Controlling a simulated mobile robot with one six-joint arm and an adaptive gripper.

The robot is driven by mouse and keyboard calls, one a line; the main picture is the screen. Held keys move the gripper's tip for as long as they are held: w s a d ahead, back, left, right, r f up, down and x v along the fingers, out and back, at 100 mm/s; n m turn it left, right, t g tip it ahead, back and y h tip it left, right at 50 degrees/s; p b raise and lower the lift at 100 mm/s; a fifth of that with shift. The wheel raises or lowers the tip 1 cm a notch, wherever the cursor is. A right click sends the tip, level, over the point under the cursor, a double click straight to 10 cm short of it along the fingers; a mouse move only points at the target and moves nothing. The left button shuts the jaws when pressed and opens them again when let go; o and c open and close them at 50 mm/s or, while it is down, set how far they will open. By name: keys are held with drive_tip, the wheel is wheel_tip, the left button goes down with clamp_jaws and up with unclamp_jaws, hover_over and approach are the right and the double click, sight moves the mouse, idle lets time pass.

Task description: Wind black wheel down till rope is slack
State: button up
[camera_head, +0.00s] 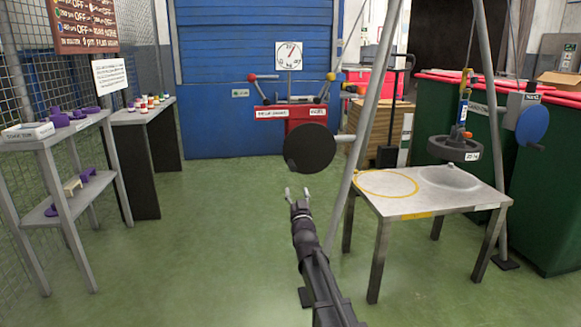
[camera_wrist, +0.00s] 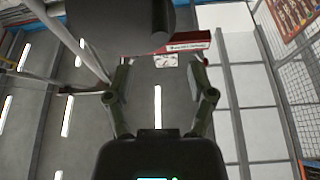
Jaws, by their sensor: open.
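The black wheel (camera_head: 309,149) is a dark disc beside the left leg of a grey tripod frame, joined to it by a short shaft. In the wrist view a large dark round body, apparently this wheel (camera_wrist: 115,28), fills the top, left of centre. My gripper (camera_head: 297,192) is open and empty, a little below the wheel in the picture and apart from it; its spread fingers also show in the wrist view (camera_wrist: 160,72). A dark round weight (camera_head: 454,150) hangs under a blue and yellow fitting (camera_head: 462,112) above the grey table, with its shadow below. The rope above looks straight.
The grey table (camera_head: 425,203) has a yellow ring (camera_head: 386,184) on top. A blue wheel (camera_head: 532,124) is on the right leg. A red stand (camera_head: 290,113) with a dial (camera_head: 288,56) is behind. Shelves (camera_head: 75,150) stand left. Green floor is clear left of my arm.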

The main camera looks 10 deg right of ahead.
sight(291, 166)
drive_tip(key=p+x, duration=0.4)
drive_tip(key=x, duration=0.8)
drive_tip(key=shift+w+r+p, duration=0.2)
drive_tip(key=shift+w+p, duration=0.1)
clamp_jaws()
drive_tip(key=shift+a, duration=0.45)
drive_tip(key=shift+d, duration=0.15)
